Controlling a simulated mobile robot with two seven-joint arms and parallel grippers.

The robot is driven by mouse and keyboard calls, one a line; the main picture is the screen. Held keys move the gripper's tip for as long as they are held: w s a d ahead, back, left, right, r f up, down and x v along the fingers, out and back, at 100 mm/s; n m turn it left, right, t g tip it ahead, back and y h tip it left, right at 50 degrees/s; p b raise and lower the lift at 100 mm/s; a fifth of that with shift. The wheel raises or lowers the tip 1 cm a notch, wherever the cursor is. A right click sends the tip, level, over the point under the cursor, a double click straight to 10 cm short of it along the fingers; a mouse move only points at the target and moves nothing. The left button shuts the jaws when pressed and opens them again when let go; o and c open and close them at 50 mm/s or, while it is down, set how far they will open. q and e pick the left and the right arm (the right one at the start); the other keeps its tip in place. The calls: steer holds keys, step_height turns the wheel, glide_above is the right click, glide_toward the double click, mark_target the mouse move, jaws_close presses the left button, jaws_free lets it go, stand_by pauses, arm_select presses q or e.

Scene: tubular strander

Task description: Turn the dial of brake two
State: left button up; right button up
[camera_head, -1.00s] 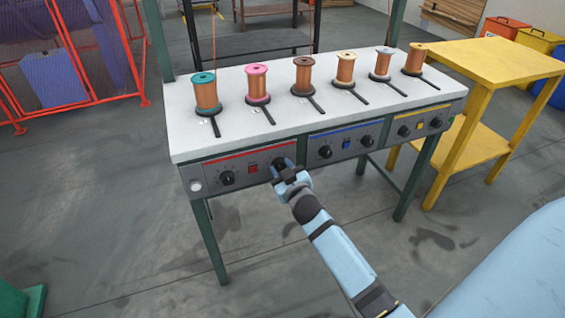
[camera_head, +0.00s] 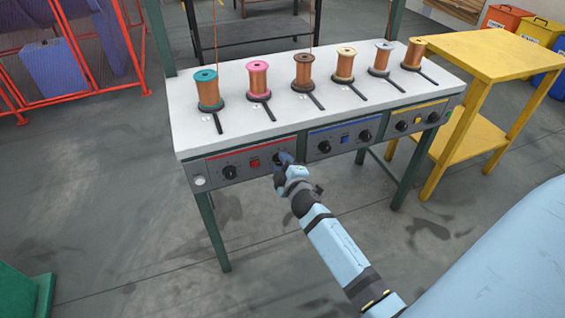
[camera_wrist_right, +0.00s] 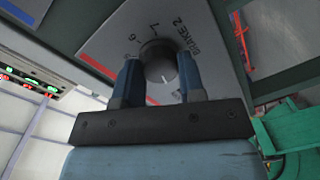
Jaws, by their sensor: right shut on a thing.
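The dial of brake two (camera_wrist_right: 158,62) is a dark round knob with a pale pointer mark, on a grey panel lettered "BRAKE 2" in the right wrist view. My right gripper (camera_wrist_right: 160,80) has its two blue-grey fingers on either side of this dial and is shut on it. In the head view my right gripper (camera_head: 284,165) is at the red-striped panel (camera_head: 240,165), at the knob right of the red button, and hides most of that knob. My left gripper is not in view.
Several copper-wound spools (camera_head: 258,82) stand along the white bench top (camera_head: 230,137). More knobs sit on the blue-striped (camera_head: 344,138) and yellow-striped panels to the right. A yellow table (camera_head: 485,55) stands at the right. Floor in front of the bench is clear.

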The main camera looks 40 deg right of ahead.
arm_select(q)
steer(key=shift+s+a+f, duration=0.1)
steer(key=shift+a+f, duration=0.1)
arm_select(e)
steer(key=shift+w+r+n, duration=0.1)
steer(key=shift+r+n, duration=0.05)
steer(key=shift+n, duration=0.35)
steer(key=o, duration=0.9)
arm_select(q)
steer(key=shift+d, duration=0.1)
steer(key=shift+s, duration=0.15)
